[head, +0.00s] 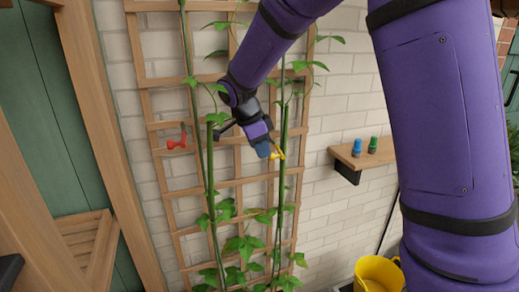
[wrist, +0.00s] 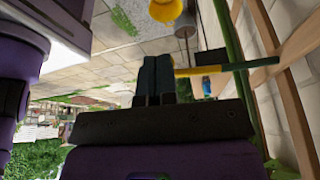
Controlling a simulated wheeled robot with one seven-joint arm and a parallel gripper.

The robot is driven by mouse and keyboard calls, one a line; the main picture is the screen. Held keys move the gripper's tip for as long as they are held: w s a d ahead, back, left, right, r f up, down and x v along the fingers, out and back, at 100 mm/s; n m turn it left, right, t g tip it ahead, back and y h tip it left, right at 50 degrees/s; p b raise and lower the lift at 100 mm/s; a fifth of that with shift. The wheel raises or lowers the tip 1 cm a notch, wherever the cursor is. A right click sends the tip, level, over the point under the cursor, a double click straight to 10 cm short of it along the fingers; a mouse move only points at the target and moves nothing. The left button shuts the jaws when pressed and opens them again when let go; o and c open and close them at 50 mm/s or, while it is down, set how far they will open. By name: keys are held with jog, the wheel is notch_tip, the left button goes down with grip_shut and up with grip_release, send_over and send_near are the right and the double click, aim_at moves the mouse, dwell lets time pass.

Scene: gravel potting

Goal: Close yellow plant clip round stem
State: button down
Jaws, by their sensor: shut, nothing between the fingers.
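The yellow plant clip (head: 277,153) is at the right-hand green stem (head: 283,135), about halfway up the trellis. In the wrist view the clip (wrist: 198,71) shows as a thin yellow bar beside the fingertips, with a dark green length continuing to its right. The stem (wrist: 232,65) runs along the right side of that view. My gripper (head: 264,150) is just left of the clip in the head view. Its two dark fingers (wrist: 156,75) are together with nothing between them. I cannot tell whether the clip is closed round the stem.
A wooden trellis (head: 147,82) stands against a white brick wall. A red clip (head: 176,141) is on its left side, near another stem (head: 209,165). A small shelf (head: 352,160) at right holds blue and green items. A yellow bucket (head: 380,272) stands below.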

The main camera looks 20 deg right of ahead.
aim_at(280, 150)
jog(key=shift+s+d, duration=0.1)
jog(key=shift+s+d+n, duration=0.1)
jog(key=shift+s+n, duration=0.05)
jog(key=shift+n, duration=0.25)
jog(key=shift+s+d+n+t, duration=0.2)
jog(key=shift+d+n+t, duration=0.05)
jog(key=shift+n+t, duration=0.05)
jog(key=s+d+n, duration=0.1)
jog(key=n, duration=0.1)
jog(key=d+n+t, duration=0.1)
jog(key=d, duration=0.1)
jog(key=shift+s+n, duration=0.35)
jog(key=shift+n, duration=0.05)
jog(key=w+d+n+t+y, duration=0.2)
jog(key=w+d+n, duration=0.1)
jog(key=d+n, duration=0.6)
jog(key=shift+w+d+t, duration=0.35)
jog(key=shift+d+t, duration=0.05)
jog(key=shift+d, duration=0.5)
